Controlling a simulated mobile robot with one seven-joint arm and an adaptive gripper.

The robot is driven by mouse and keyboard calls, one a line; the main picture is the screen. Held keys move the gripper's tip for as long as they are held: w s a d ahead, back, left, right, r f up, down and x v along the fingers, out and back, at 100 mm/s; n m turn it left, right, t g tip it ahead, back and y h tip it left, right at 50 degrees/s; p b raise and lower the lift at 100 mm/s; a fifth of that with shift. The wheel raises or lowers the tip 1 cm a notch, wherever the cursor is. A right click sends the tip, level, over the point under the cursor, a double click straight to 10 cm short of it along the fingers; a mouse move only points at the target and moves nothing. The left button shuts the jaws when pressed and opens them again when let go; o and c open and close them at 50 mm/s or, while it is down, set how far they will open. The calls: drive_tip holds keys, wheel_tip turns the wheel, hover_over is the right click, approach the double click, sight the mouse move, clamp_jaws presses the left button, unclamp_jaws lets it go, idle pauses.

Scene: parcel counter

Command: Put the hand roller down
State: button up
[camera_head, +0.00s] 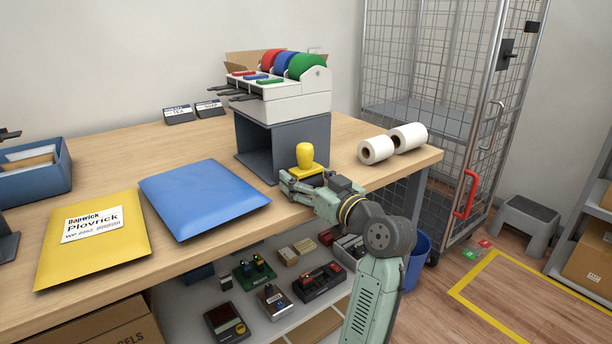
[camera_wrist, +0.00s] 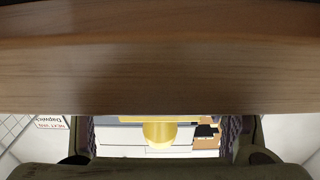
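The hand roller appears to be the upright yellow piece (camera_head: 304,156) with a rounded knob on a wider yellow base, near the table's front edge before the grey box. Its lower part is partly hidden by my gripper in the head view. My gripper (camera_head: 306,183) is low at the table edge, with its fingers on either side of the base. In the wrist view, which looks upside down, the yellow knob (camera_wrist: 160,133) lies between my widely spread fingers (camera_wrist: 160,140), with gaps on both sides.
The wooden table (camera_head: 110,180) carries a blue envelope (camera_head: 200,198), a yellow envelope (camera_head: 92,238), a tape dispenser (camera_head: 290,100) on the grey box (camera_head: 262,147) and white rolls (camera_head: 376,150). A lower shelf (camera_head: 190,290) holds several small devices. A wire cage (camera_head: 440,90) stands right.

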drive_tip(key=shift+o, duration=0.6)
drive_tip(key=shift+r, duration=0.15)
drive_tip(key=shift+r+p, duration=0.45)
drive_tip(key=shift+r, duration=0.1)
drive_tip(key=shift+s+d+r, duration=0.2)
drive_tip(key=b+v, duration=0.2)
drive_tip(key=v, duration=0.9)
drive_tip(key=shift+s+d+f, duration=0.2)
drive_tip(key=shift+s, duration=0.1)
